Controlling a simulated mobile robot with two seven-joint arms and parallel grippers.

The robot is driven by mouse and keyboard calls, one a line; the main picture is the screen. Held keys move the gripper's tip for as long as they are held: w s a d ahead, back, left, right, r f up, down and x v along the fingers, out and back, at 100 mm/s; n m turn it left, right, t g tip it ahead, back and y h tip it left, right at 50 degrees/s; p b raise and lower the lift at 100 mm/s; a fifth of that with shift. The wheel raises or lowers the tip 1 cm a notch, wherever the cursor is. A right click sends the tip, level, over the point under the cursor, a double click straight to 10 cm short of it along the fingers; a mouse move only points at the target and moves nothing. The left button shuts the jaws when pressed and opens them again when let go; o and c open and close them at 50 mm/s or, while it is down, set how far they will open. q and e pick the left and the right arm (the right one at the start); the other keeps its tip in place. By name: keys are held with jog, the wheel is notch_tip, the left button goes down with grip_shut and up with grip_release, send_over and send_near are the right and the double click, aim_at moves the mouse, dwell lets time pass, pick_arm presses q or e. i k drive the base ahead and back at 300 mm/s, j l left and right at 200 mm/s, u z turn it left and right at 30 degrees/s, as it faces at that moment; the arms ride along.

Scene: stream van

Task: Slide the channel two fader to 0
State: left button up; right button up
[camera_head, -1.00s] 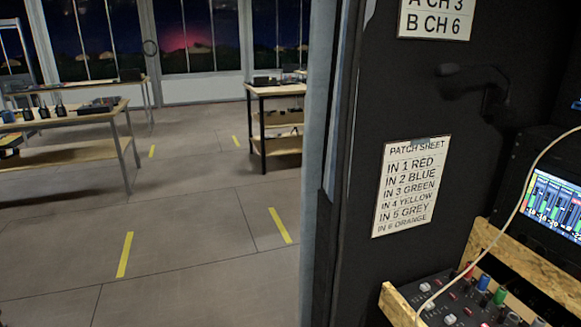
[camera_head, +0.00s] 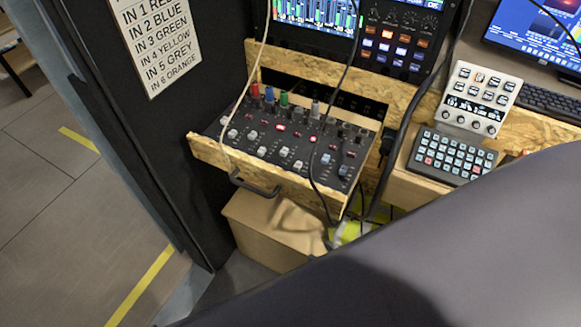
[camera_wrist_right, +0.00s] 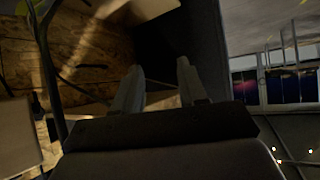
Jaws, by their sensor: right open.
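The mixer (camera_head: 290,140) sits in a chipboard tray in the middle of the head view. My left gripper is in neither view.
Cables cross the mixer. A black handle (camera_head: 254,185) sits at the tray's front, above a cardboard box (camera_head: 270,225). A button pad (camera_head: 452,157) and white control panel (camera_head: 481,98) stand to the right. A dark smooth shape covers the bottom right. Floor at left is clear.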

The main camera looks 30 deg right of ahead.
aim_at(232, 133)
jog(key=z, duration=0.45)
jog(key=i+j+z, duration=0.1)
jog(key=j, duration=0.15)
jog(key=i+j+z, duration=0.1)
jog(key=j, duration=0.2)
jog(key=i+j+z, duration=0.1)
jog(key=j, duration=0.15)
